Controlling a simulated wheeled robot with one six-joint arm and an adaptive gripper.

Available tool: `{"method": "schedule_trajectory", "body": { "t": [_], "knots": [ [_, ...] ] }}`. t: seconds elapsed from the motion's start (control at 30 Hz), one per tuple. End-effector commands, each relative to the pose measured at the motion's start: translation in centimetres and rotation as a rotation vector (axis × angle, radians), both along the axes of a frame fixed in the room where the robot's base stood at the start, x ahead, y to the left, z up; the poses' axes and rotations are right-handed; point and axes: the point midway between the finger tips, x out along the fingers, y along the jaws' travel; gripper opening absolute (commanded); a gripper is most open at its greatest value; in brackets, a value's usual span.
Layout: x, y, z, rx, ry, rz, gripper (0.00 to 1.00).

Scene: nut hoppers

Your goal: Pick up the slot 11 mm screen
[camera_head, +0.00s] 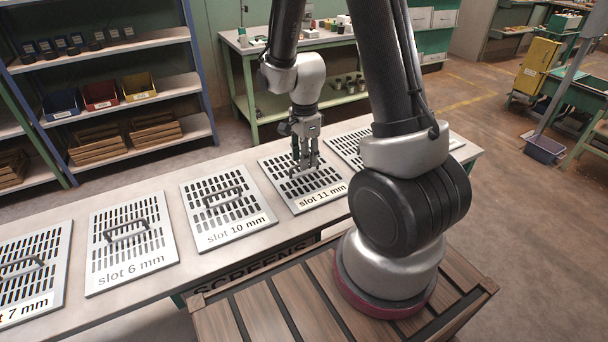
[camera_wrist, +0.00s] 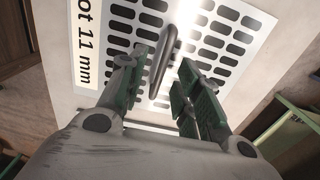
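The slot 11 mm screen (camera_head: 325,195) is a flat grey plate with rows of dark slots and a printed label, lying on the bench. In the wrist view the screen (camera_wrist: 258,18) fills the upper middle, with its label at the left. Its raised dark handle (camera_wrist: 163,60) runs between the two fingers. My gripper (camera_head: 305,168) points down over this screen, and it also shows in the wrist view (camera_wrist: 163,85). The fingers are apart, one on each side of the handle, with a gap visible on both sides. The handle is mostly hidden by the fingers in the head view.
The slot 10 mm screen (camera_head: 228,208), slot 6 mm screen (camera_head: 131,243) and a 7 mm screen (camera_head: 33,270) lie to the left on the bench (camera_head: 190,270). Another screen (camera_head: 350,148) lies to the right, partly behind my arm. Shelves with bins stand behind at the left.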

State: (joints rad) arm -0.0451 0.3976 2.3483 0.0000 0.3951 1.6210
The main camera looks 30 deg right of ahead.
Motion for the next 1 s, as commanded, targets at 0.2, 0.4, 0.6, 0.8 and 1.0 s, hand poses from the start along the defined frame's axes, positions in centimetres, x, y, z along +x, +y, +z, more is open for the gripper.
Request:
{"method": "schedule_trajectory", "body": {
  "t": [0.2, 0.4, 0.6, 0.8, 1.0],
  "knots": [
    [0.1, 0.0, -3.0, 0.0, 0.004, 0.001, 0.33],
    [0.2, 0.0, -3.3, 0.0, 0.0, 0.001, 0.33],
    [0.2, 0.0, -3.3, 0.0, 0.0, 0.001, 0.1],
    [0.2, 0.0, -3.3, 0.0, 0.0, 0.001, 0.0],
    [0.2, 0.0, -3.2, 0.0, 0.0, 0.002, 0.0]
  ]
}}
